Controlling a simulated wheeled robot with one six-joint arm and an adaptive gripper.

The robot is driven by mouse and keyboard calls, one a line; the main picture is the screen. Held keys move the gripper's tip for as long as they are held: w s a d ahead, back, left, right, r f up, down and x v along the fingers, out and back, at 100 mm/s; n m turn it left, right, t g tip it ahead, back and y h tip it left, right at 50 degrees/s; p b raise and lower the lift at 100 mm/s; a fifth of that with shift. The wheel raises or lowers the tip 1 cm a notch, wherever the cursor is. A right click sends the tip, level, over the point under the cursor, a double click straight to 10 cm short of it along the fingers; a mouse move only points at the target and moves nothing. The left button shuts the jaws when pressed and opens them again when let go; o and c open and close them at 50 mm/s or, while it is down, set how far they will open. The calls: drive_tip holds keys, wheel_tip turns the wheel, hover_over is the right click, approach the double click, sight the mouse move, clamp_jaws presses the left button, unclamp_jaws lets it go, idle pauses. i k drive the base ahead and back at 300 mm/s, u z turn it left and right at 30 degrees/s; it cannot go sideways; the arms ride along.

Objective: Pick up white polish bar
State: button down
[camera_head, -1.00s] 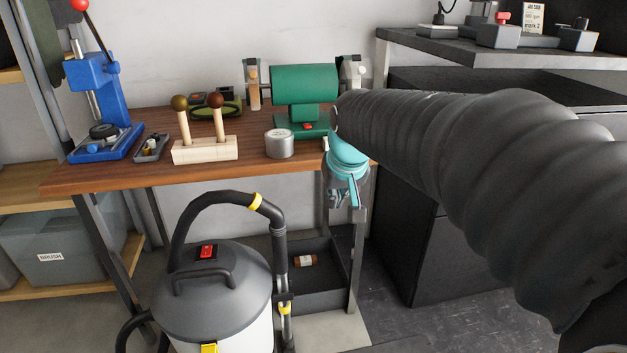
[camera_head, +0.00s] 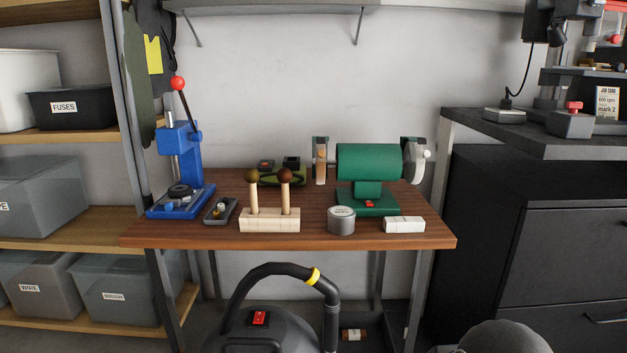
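The white polish bar (camera_head: 404,225) lies flat near the front right edge of the wooden workbench (camera_head: 290,240). It is a small pale block with nothing touching it. The round grey tin (camera_head: 341,220) stands just to its left, with a gap between them. The green bench grinder (camera_head: 367,170) stands behind it. My gripper is not in view. Only a dark rounded part, which seems to be my arm, shows at the bottom right.
A wooden block with two ball-topped sticks (camera_head: 270,219), a small grey tray (camera_head: 220,210) and a blue press (camera_head: 181,175) stand to the left. A vacuum cleaner (camera_head: 262,330) stands in front of the bench. A dark cabinet (camera_head: 530,230) is at the right.

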sight(391, 225)
drive_tip(key=u, duration=1.25)
drive_tip(key=k, duration=0.45)
drive_tip(key=z, duration=0.2)
